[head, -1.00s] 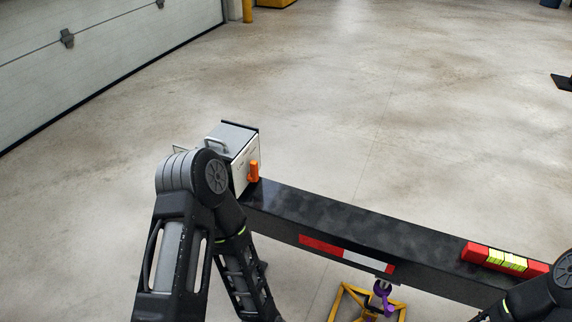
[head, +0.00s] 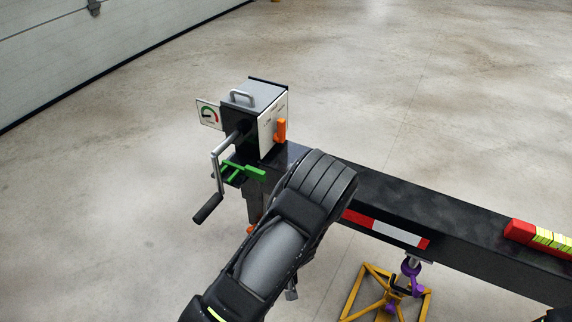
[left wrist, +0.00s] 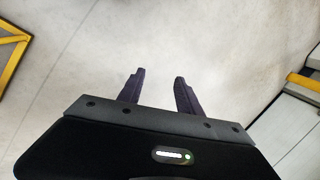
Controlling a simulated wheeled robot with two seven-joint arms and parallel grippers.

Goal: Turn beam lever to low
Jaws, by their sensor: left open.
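A grey box (head: 252,112) with a top handle stands at the left end of the black beam (head: 430,210). A green lever-like part (head: 243,171) sits low at the box's front, near a crank handle (head: 211,200). I cannot tell by label which is the beam lever. My left gripper (left wrist: 158,76) is open and empty above bare floor in the left wrist view.
A yellow stand with a purple part (head: 410,270) is under the beam. A red and yellow block (head: 540,237) lies on the beam at right. The floor behind is clear.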

